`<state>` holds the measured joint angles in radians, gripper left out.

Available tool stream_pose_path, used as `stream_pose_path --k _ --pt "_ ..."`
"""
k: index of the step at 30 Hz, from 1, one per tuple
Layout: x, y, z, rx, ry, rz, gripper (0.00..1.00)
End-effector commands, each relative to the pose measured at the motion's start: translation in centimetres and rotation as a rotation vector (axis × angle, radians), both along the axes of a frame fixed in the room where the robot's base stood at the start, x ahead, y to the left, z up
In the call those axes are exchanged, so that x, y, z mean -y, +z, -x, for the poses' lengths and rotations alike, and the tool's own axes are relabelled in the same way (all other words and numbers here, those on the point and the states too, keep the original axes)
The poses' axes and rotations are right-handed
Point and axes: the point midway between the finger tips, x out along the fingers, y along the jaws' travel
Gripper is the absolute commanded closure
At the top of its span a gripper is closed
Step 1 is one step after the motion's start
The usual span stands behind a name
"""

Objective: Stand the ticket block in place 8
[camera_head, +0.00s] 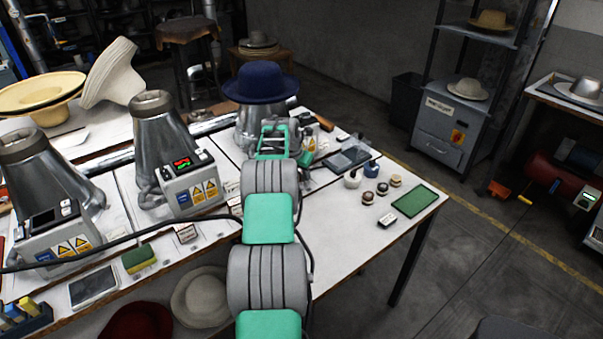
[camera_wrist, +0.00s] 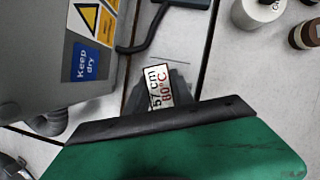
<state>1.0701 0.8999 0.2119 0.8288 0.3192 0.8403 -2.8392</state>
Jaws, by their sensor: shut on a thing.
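The ticket block (camera_wrist: 158,86) is a small white block with "57 cm" in black and "60°C" in red. In the wrist view it sits between the dark fingertips of my gripper (camera_wrist: 163,100), which is shut on it. Behind it is the white table top (camera_wrist: 208,75); I cannot tell whether the block touches it. The grey base of a hat press (camera_wrist: 60,50) with warning labels is just to the left. In the head view my arm hides the gripper and block, near the press with the navy hat (camera_head: 261,82). No marking for place 8 is readable.
Other small white ticket blocks stand before the middle press (camera_head: 186,232) and lie on the right of the table (camera_head: 388,220). Small pots (camera_head: 382,188) and a green mat (camera_head: 415,201) are at the right. In the wrist view, round pots (camera_wrist: 305,34) are upper right.

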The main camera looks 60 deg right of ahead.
Motion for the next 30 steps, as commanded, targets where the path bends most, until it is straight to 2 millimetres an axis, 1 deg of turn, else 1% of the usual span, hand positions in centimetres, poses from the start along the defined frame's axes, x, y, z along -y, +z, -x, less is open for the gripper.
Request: stream_pose_path --k 5,6,13,20,23,26,30 --pt "0.0 -0.4 0.0 -0.001 0.000 -0.002 1.00" --pt "-0.1 -0.4 0.0 -0.001 0.000 -0.002 0.68" --pt "-0.1 -0.4 0.0 -0.001 0.000 -0.002 0.50" --pt "0.0 -0.3 0.0 -0.001 0.000 -0.001 0.50" --pt "-0.1 0.4 -0.1 0.000 0.000 0.001 0.50" --pt "-0.8 2.1 -0.2 0.001 0.000 0.002 0.50" --pt "-2.2 5.5 -0.3 0.003 0.001 0.003 0.50"
